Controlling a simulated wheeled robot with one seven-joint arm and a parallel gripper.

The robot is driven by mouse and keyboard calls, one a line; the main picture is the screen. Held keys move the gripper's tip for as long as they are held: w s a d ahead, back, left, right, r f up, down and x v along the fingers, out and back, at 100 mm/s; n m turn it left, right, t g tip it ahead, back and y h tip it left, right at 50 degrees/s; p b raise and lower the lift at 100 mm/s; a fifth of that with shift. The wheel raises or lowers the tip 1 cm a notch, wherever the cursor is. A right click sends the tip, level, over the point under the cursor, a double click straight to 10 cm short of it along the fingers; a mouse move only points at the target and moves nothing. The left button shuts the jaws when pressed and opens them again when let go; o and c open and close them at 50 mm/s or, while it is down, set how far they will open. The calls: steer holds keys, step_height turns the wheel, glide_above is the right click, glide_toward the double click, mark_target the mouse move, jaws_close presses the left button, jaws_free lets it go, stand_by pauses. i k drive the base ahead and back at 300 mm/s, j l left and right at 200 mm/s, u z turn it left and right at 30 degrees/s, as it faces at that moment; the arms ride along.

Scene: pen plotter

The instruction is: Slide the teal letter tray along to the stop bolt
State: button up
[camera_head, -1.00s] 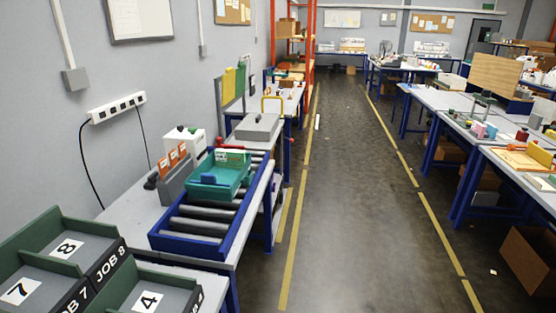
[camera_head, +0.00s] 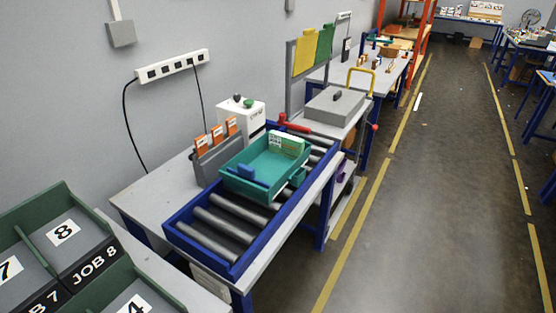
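The teal letter tray (camera_head: 238,185) sits on the rollers of a blue-framed roller conveyor (camera_head: 196,253), around the middle of its length. A blue block and a white-and-green box lie in the tray. Bare grey rollers show at the near end of the conveyor, and a few more show beyond the tray. A red part (camera_head: 290,125) stands at the conveyor's far end; I cannot tell whether it is the stop bolt. My gripper is not in view.
A grey holder with orange cards (camera_head: 217,152) and a white box (camera_head: 241,120) stand left of the conveyor. Green job bins (camera_head: 60,245) are at the near left. A grey case (camera_head: 335,105) is beyond the conveyor. The aisle floor (camera_head: 440,200) to the right is clear.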

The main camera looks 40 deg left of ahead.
mark_target(278, 170)
steer(key=i+u, duration=0.45)
steer(key=i+l+u, duration=0.2)
steer(key=i+u, duration=0.25)
steer(key=i+l+u, duration=0.3)
steer(key=u, duration=0.15)
steer(key=i, duration=0.1)
